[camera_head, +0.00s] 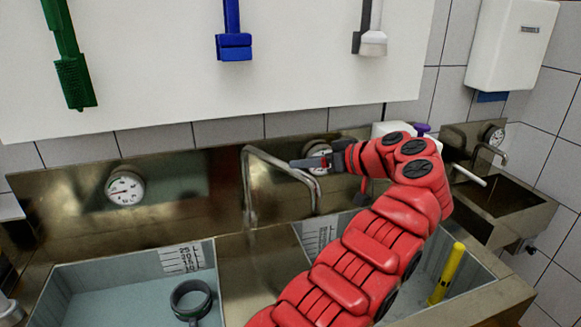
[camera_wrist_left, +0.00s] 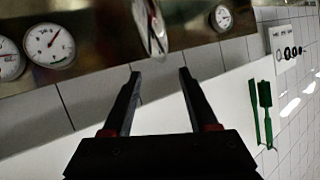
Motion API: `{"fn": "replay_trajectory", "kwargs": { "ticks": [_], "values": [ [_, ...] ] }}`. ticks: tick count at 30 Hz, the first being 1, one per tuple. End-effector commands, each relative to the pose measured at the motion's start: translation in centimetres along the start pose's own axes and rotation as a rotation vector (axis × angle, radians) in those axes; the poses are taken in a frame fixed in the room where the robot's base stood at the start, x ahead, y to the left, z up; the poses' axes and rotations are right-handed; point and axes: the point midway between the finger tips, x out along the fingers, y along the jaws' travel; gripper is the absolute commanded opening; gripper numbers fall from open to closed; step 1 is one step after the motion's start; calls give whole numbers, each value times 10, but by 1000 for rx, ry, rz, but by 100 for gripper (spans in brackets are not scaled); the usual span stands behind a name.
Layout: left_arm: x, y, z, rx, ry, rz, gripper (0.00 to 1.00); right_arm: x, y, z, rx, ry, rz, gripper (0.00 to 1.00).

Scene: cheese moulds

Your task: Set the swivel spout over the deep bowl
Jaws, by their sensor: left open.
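The swivel spout (camera_head: 283,163) is a bent metal tube in the middle of the sink. Its outlet end points right and down, by the back left corner of the right bowl (camera_head: 485,303). The left bowl (camera_head: 60,298) has a scale on its back wall; I cannot tell which bowl is deeper. My left gripper (camera_head: 308,162) is at the spout's bend, its jaws apart; I cannot tell whether it touches. My right gripper is out of view.
A ring-shaped tool (camera_head: 191,300) is in the left bowl and a yellow handle (camera_head: 447,273) in the right one. Gauges, one at left (camera_head: 125,188), sit on the metal backsplash. Blue (camera_head: 233,45) and green (camera_head: 75,80) tools hang above. A small basin (camera_head: 505,195) is at right.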

Motion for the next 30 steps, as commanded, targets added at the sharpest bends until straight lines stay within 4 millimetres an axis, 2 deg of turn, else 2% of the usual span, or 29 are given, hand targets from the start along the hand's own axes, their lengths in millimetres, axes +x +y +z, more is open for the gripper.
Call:
{"fn": "replay_trajectory", "kwargs": {
  "ticks": [3,9,15,24,28,30],
  "values": [
    [-36,-1,-6,3,2,3,59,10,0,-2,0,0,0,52],
    [-77,-1,-6,4,1,1,59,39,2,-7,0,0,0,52],
    [-93,-1,-2,1,1,-2,59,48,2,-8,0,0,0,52],
    [-94,0,0,1,0,-2,59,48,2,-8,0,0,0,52],
    [-92,6,5,6,-3,14,38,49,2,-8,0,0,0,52],
    [-86,21,17,19,-12,56,25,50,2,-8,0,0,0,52]
  ]
}}
